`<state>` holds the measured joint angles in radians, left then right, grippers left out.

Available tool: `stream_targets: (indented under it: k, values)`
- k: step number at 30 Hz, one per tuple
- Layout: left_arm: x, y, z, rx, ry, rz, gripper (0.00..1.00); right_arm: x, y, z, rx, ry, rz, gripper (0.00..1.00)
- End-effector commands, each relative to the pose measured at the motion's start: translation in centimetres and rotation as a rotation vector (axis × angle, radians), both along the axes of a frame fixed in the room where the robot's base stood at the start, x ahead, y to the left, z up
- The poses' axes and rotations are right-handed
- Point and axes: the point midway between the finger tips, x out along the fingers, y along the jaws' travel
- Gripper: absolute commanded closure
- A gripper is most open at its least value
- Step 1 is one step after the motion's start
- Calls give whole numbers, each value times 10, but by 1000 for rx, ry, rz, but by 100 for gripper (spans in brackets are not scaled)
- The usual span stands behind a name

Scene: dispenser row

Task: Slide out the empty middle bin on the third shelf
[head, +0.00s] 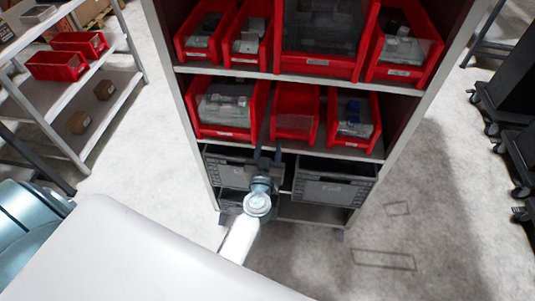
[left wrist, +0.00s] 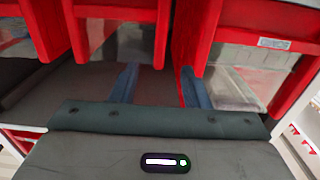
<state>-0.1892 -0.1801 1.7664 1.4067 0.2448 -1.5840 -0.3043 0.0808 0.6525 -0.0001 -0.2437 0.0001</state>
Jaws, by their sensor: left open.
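The empty middle bin (head: 297,128) is red with a clear front panel and sits on the shelf between two filled red bins. It also shows at the top of the left wrist view (left wrist: 165,14), its inside mostly out of sight there. My left gripper (head: 267,151) is open and empty, low in front of the shelf and toward the bin's left side in the head view. In the left wrist view its fingers (left wrist: 158,72) point toward the gap between two red bins. I cannot tell whether they touch anything. My right gripper is not in view.
The left neighbour bin (head: 225,132) and right neighbour bin (head: 353,137) hold parts. Grey crates (head: 333,190) sit below. Another rack (head: 60,100) stands at left. The floor at right is mostly clear.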

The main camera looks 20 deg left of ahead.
Motion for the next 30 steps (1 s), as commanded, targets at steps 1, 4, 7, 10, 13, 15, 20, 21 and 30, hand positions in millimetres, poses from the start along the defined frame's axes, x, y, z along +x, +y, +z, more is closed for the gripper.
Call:
stream_targets:
  k: [1,4,7,10,13,15,20,21,30]
  values:
    - [10,3,2,2,-3,-1,58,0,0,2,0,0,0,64]
    - [28,8,2,3,-2,0,58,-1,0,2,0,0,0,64]
    - [46,13,1,1,-2,0,58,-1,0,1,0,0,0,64]
    - [60,18,1,1,-1,0,58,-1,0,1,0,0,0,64]
    - [71,20,0,0,-1,0,58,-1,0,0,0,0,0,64]
    - [76,22,0,0,0,0,58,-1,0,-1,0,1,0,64]
    - [81,23,0,1,0,0,58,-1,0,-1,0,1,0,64]
    - [81,24,0,1,0,0,58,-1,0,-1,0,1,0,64]
    - [81,23,0,0,0,0,78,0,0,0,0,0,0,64]
